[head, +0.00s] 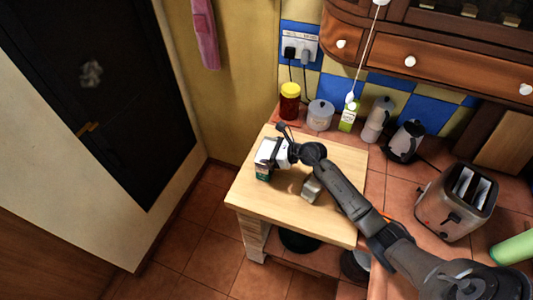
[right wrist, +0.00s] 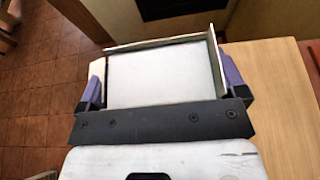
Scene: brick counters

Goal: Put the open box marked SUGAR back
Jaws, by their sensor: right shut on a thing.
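My right gripper (head: 283,150) is shut on an open box (head: 264,160), white with a green lower part, at the left side of the light wooden worktop. No SUGAR marking can be read. In the right wrist view the fingers of my right gripper (right wrist: 160,88) grip the box from both sides. The open top of the box (right wrist: 160,72) faces the camera, with raised flaps and a white fill inside. I cannot tell whether the box touches the worktop. My left gripper is not in view.
A small metallic container (head: 311,188) stands on the wooden worktop (head: 290,215) near my arm. Behind are a red jar with a yellow lid (head: 290,100), a grey lidded pot (head: 320,115), a green-white carton (head: 348,115) and a kettle (head: 406,140). A toaster (head: 455,200) stands right.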

